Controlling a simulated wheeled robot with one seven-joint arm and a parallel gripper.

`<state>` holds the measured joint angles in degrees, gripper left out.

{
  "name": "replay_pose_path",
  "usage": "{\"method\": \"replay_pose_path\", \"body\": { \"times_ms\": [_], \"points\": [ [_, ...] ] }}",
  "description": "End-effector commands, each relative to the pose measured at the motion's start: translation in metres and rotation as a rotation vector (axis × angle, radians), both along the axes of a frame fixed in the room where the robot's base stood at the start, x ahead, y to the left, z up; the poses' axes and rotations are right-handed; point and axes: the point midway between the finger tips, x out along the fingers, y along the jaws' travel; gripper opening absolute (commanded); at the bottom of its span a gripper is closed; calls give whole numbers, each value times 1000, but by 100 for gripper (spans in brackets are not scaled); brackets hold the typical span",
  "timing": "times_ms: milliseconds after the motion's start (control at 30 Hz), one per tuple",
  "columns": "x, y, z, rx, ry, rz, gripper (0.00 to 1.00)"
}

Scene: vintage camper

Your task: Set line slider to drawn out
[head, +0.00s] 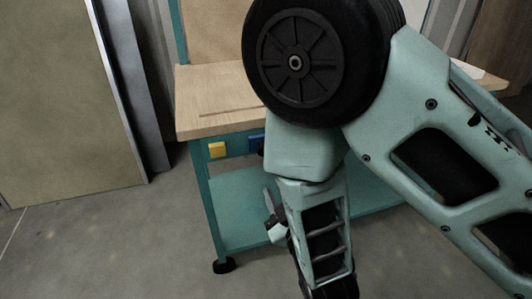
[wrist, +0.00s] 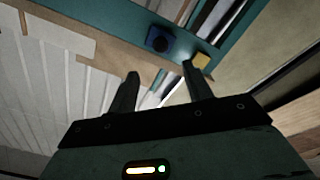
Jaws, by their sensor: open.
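A blue block with a dark round knob (wrist: 161,41) is mounted on the teal front rail of a workbench; it shows between and beyond my fingertips in the wrist view. In the head view the blue block (head: 256,144) is partly hidden by my arm. A yellow square piece (head: 217,150) sits on the same rail to its left, and it shows near my right fingertip in the wrist view (wrist: 201,61). No label tells which is the line slider.
The workbench has a wooden top (head: 215,95), teal legs and a teal lower shelf (head: 245,205), with a caster at the front left leg. A large beige panel (head: 60,100) stands at the left. The grey floor (head: 120,240) in front is clear. My arm covers the bench's middle.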

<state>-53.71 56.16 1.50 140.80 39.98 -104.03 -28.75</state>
Motion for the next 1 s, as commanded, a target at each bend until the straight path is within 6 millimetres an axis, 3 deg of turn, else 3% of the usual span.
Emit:
{"method": "replay_pose_path", "body": {
  "times_ms": [300,533,733,1000],
  "points": [
    [66,18,1,3,-3,-3,50],
    [106,30,0,1,-1,0,50],
    [124,35,0,0,1,1,50],
    [127,36,0,-2,2,1,50]
  ]
}}
